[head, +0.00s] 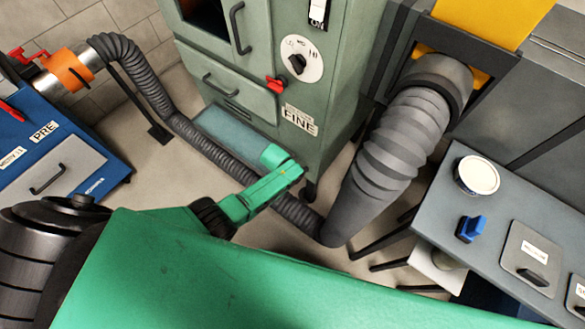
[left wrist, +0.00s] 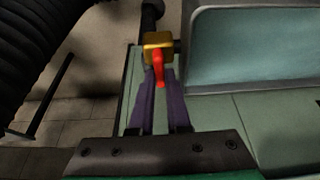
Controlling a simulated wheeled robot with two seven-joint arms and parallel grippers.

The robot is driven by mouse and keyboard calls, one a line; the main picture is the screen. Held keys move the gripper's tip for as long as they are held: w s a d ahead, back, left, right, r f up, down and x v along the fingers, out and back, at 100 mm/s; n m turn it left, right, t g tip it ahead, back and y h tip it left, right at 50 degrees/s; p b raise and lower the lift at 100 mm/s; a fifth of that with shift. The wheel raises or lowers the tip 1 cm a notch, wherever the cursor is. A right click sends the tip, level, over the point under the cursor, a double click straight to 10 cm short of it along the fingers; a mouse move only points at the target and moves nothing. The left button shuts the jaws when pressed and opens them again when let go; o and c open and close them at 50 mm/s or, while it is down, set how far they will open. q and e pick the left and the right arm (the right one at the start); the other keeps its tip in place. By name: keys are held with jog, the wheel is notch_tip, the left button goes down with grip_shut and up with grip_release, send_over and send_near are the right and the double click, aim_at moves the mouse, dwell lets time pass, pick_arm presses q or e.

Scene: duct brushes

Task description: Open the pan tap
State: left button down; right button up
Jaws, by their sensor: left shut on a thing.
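The pan tap shows in the left wrist view as a brass body (left wrist: 158,44) with a short red lever (left wrist: 159,76) hanging down from it. It sits beside a pale green pan (left wrist: 250,45). My left gripper (left wrist: 160,88) has its two dark purple fingers on either side of the red lever and is shut on it. In the head view the pan (head: 225,132) lies at the foot of the green cabinet. My green left arm covers the tap there, and the fingertips are hidden. My right gripper is in neither view.
A ribbed dark hose (head: 190,130) runs down past the pan, and a wider hose (head: 400,150) hangs at the right. The green cabinet (head: 330,95) stands behind. A grey bench (head: 500,200) is at the right, a blue unit (head: 50,150) at the left. Some floor between is bare.

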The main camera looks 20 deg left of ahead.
pick_arm(q)
jog(key=c, duration=0.9)
grip_release()
jog(key=shift+s+r+p, duration=0.15)
jog(key=shift+r+p, duration=0.3)
jog(key=shift+r, duration=0.1)
jog(key=p+v, duration=0.6)
jog(key=v, duration=0.7)
jog(key=shift+s+a+r, duration=0.15)
jog(key=shift+r, duration=0.05)
